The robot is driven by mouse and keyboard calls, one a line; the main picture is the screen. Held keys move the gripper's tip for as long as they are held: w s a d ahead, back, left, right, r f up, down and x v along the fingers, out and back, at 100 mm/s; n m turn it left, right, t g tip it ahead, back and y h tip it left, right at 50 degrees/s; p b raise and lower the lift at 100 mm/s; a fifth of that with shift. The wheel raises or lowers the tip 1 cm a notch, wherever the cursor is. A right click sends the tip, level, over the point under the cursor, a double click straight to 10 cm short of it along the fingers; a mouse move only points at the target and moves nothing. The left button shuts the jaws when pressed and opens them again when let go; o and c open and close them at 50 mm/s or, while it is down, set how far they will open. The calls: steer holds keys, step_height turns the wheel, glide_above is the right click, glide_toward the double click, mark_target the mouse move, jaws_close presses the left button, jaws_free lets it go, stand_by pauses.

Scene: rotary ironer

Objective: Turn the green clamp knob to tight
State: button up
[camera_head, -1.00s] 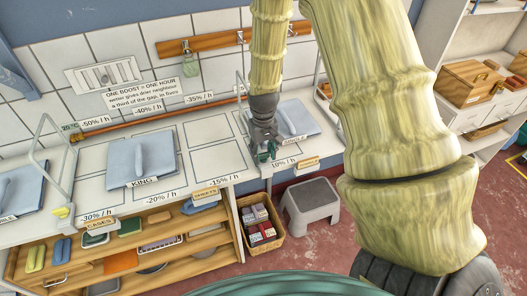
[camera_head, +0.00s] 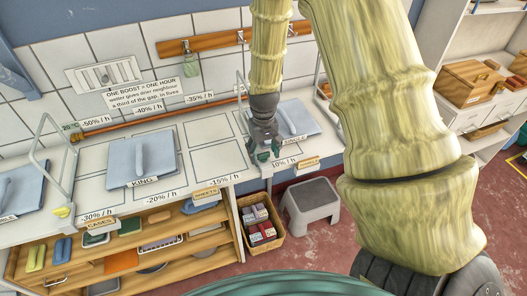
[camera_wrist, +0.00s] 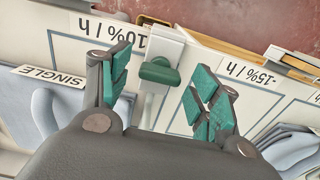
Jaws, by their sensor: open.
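The green clamp knob (camera_wrist: 158,72) shows in the wrist view as an elongated green handle on a white clamp block at the counter's front edge. My gripper (camera_wrist: 163,95) is open, with one teal-padded finger on each side of the knob. A visible gap separates each finger from the knob, and nothing is held. In the head view my gripper (camera_head: 264,150) points down at the counter's front edge, by the 10% / h label. I cannot make out the knob there, behind or between the fingers.
A white rail (camera_wrist: 148,108) runs from the clamp block between the counter panels. Blue-grey pads lie on both sides, including the SINGLE pad (camera_head: 297,119) and KING pad (camera_head: 142,160). A basket (camera_head: 261,228) and grey step stool (camera_head: 311,202) stand on the floor below.

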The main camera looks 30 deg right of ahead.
mark_target(264, 153)
step_height(264, 153, up, 12)
stand_by(0.7)
stand_by(0.5)
